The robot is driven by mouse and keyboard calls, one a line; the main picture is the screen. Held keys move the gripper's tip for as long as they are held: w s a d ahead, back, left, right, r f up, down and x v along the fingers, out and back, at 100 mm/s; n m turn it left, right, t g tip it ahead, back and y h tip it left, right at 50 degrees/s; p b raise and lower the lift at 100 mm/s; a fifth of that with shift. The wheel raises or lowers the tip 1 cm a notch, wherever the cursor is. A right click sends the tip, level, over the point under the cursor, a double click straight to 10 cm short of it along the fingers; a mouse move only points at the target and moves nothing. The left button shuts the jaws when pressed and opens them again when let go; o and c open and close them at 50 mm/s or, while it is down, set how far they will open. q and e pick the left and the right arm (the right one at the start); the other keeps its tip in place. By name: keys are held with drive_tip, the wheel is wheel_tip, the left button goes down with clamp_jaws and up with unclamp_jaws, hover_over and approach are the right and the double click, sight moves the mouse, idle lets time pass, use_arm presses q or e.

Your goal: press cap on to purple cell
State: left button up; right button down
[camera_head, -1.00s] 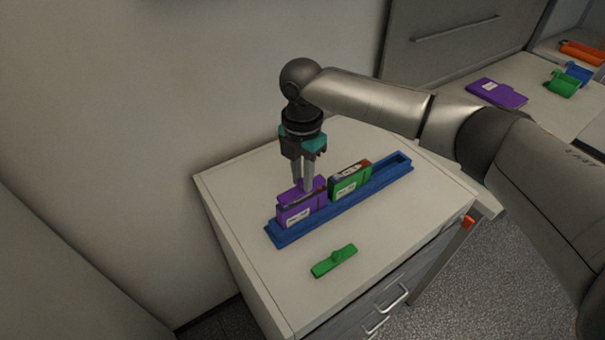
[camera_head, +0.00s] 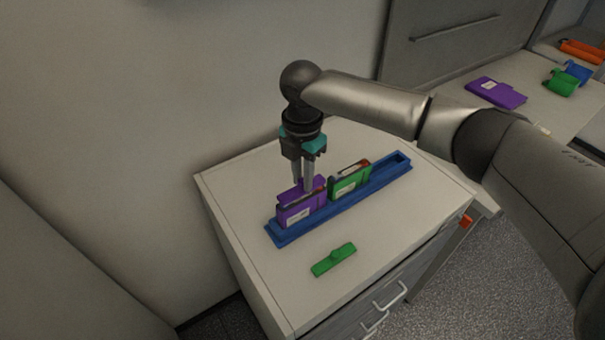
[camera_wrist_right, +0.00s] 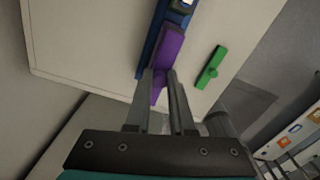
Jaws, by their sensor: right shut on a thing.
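The purple cell (camera_head: 300,214) stands upright in the left end of the blue tray (camera_head: 372,187). My right gripper (camera_head: 303,187) points down just above and behind the cell's top. It is shut on a purple cap (camera_wrist_right: 157,94), which shows between the fingertips in the right wrist view, close against the purple cell (camera_wrist_right: 171,46). The fingers partly hide the cap, and I cannot tell whether it is fully seated. My left gripper is not in view.
A green cell (camera_head: 349,183) stands in the tray beside the purple one. A green cap (camera_head: 333,260) lies on the cabinet top in front of the tray. Another purple piece (camera_head: 497,92) lies on the surface at right. The wall is close behind the cabinet.

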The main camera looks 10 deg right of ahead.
drive_tip(key=shift+f+p, duration=0.2)
drive_tip(key=shift+p, duration=0.55)
idle(1.1)
drive_tip(key=shift+f, duration=0.45)
idle(0.6)
drive_tip(key=shift+c, duration=1.1)
unclamp_jaws()
drive_tip(key=shift+r, duration=0.1)
